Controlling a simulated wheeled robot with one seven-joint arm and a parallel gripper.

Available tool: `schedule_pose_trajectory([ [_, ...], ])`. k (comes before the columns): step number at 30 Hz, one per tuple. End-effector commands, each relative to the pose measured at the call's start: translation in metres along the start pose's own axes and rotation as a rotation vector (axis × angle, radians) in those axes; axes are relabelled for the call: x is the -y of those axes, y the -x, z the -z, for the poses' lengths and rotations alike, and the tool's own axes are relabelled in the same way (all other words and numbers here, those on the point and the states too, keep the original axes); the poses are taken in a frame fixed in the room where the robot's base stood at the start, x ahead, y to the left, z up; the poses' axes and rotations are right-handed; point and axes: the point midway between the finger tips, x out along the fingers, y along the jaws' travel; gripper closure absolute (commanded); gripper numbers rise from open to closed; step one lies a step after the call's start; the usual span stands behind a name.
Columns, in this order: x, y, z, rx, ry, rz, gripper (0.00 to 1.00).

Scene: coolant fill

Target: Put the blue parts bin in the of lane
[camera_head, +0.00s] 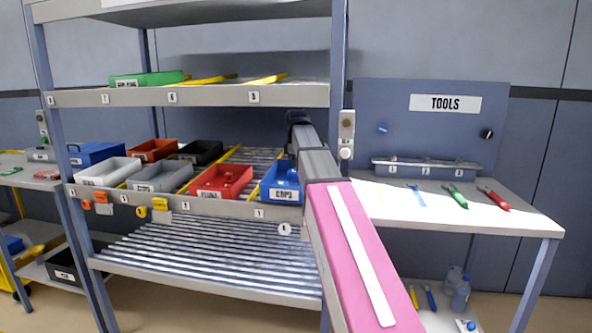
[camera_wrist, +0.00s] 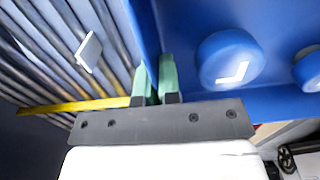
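The blue parts bin (camera_head: 282,195) sits at the right end of the middle shelf, its white label facing front. My pink arm reaches up to it, and the arm's end covers the bin's right side in the head view. In the wrist view the bin (camera_wrist: 285,103) fills the right side and holds round blue caps (camera_wrist: 228,60). My gripper (camera_wrist: 156,82) has its two green fingers close together, one on each side of the bin's wall, with the wall between them. The exact finger contact is hard to see.
A red bin (camera_head: 221,182), grey bin (camera_head: 160,177) and white bin (camera_head: 107,171) stand to the left, with black and brown-red bins behind. A roller lane lies open between the yellow dividers (camera_head: 229,153). The rack post (camera_head: 338,60) and tools table (camera_head: 520,221) are at right.

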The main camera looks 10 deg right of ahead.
Motion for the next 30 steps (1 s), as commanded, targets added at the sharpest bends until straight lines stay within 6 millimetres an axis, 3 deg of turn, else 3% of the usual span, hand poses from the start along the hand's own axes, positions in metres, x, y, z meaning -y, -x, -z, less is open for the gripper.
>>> schedule_pose_trajectory([
  [11,-0.041,-0.001,0.001,0.0,0.001,0.001,1.0],
  [21,-0.037,-0.026,0.0,0.0,0.001,0.001,1.0],
  [30,-0.038,-0.029,0.0,0.0,0.0,0.001,1.0],
])
